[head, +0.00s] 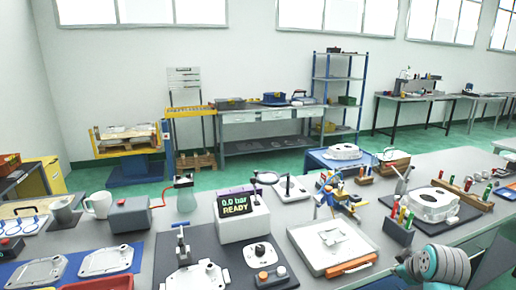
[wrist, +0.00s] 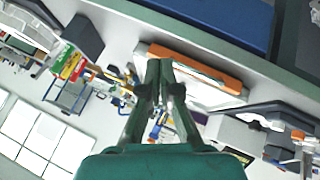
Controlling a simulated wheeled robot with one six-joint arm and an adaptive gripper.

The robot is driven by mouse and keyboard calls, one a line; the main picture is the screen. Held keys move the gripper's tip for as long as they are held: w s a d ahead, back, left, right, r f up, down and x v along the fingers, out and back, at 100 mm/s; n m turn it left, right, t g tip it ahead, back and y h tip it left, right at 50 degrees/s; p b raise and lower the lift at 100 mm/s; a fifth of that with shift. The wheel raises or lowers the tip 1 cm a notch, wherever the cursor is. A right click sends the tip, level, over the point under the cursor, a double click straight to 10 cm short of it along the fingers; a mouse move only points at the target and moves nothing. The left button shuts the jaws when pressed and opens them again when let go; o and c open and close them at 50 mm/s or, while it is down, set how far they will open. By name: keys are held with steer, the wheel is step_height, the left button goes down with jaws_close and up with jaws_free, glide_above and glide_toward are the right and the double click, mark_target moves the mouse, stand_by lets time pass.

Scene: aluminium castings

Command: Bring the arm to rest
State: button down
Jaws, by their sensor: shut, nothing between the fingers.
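My gripper (wrist: 159,75) shows in the wrist view with its two dark green fingers together and nothing between them. It is clear of the bench top, and the wrist picture is strongly tilted, with the windows at lower left. Part of my arm, a teal and grey rounded link (head: 440,265), shows at the lower right of the head view. My gripper cannot be made out in the head view.
The grey bench holds a white case with an orange handle (head: 331,243), a pressure tester reading READY (head: 242,219) and a round casting (head: 433,205). Tool holders (head: 398,231) stand close to my arm. The green floor behind the bench is partly clear.

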steer(key=s+a+f+m+t, duration=0.1)
steer(key=s+a+f, duration=0.4)
steer(key=s+f, duration=0.3)
steer(key=s+a+f+m+t, duration=0.1)
steer(key=s+a+f+m, duration=0.1)
steer(key=s+a+f, duration=0.6)
steer(key=s+a+f+m+t, duration=0.1)
steer(key=s+a+f, duration=0.1)
steer(key=s, duration=0.5)
steer(key=s+a+f+t, duration=0.1)
steer(key=s+a+f, duration=0.1)
steer(key=s, duration=0.4)
steer(key=s+a+r+t, duration=0.1)
steer(key=s+r, duration=0.3)
steer(key=s, duration=0.3)
steer(key=s+a+r+m+t, duration=0.1)
steer(key=s+r, duration=0.3)
steer(key=s, duration=0.4)
steer(key=s+a+r+m+y, duration=0.1)
steer(key=s+r, duration=0.3)
steer(key=s, duration=0.4)
steer(key=shift+a+r+t, duration=0.4)
steer(key=shift+a, duration=0.15)
